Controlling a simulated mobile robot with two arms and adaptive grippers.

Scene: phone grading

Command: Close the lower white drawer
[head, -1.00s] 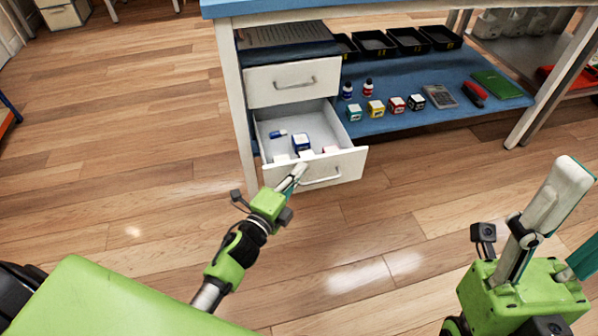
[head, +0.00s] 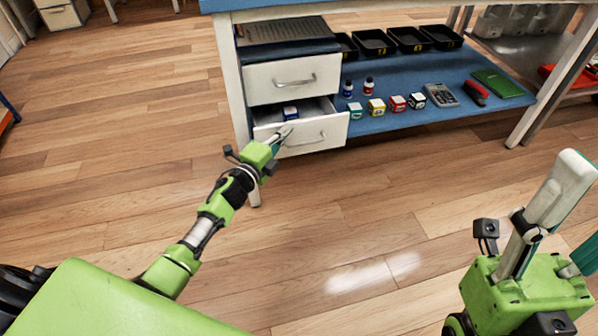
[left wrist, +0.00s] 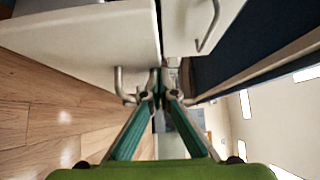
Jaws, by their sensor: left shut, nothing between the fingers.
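The lower white drawer (head: 322,135) is partly open under the workbench, its front standing out from the cabinet. A blue-and-white box (head: 290,113) shows inside it; the rest of its inside is hidden by the front. My left gripper (head: 286,133) is shut and empty, its tips at the left part of the drawer front, left of the handle. Whether they touch cannot be told. In the left wrist view the drawer front (left wrist: 75,40) is at the left, beside the fingers. My right gripper (head: 575,215) is open, over the floor at the lower right, away from the drawer.
The upper white drawer (head: 285,78) above is shut. The blue shelf (head: 430,112) to the right holds small boxes, bottles, a calculator (head: 441,95) and black trays (head: 375,43). The bench leg (head: 236,100) stands left of the drawers. The floor (head: 310,220) in front is clear.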

